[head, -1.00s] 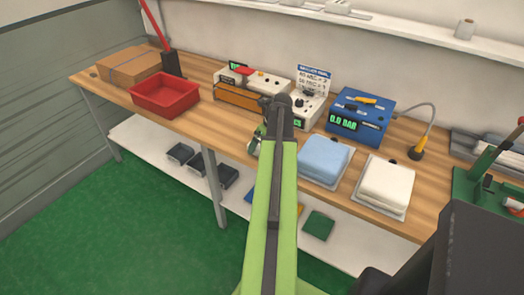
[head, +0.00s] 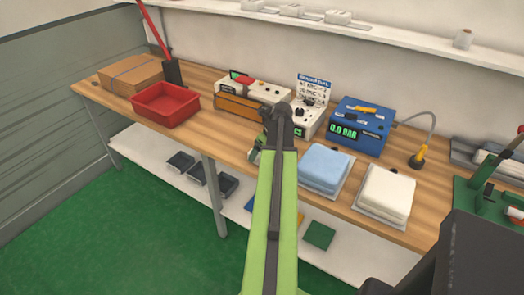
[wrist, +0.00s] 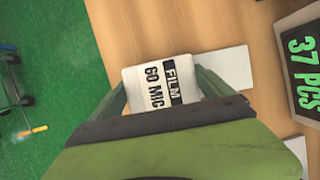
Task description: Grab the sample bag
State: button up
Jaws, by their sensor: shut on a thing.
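A small white bag (wrist: 158,84) with the label "FILM 60 MIC" sits between the two green fingers in the wrist view; I take it as the sample bag. My gripper (wrist: 163,82) is shut on it, a finger at each side. The wooden bench top shows beneath and around it; I cannot tell whether the bag touches the wood. In the head view my gripper (head: 257,148) is mostly hidden behind my arm, over the bench's front edge, left of the blue folded stack.
On the bench (head: 218,127) stand a cardboard box (head: 130,75), a red bin (head: 165,105), a counting display (wrist: 303,60), a blue pressure unit (head: 358,128), a blue stack (head: 325,165) and a white stack (head: 385,192). A white sheet (wrist: 230,68) lies beside the bag.

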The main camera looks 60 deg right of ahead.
notch_tip(320, 180, up, 4)
jog(key=p, duration=0.3)
jog(key=shift+r+p, duration=0.15)
jog(key=shift+p, duration=0.25)
jog(key=s+d+r+p, duration=0.4)
jog(key=s+r+p, duration=0.2)
jog(key=s, duration=0.5)
jog(key=shift+r, duration=0.15)
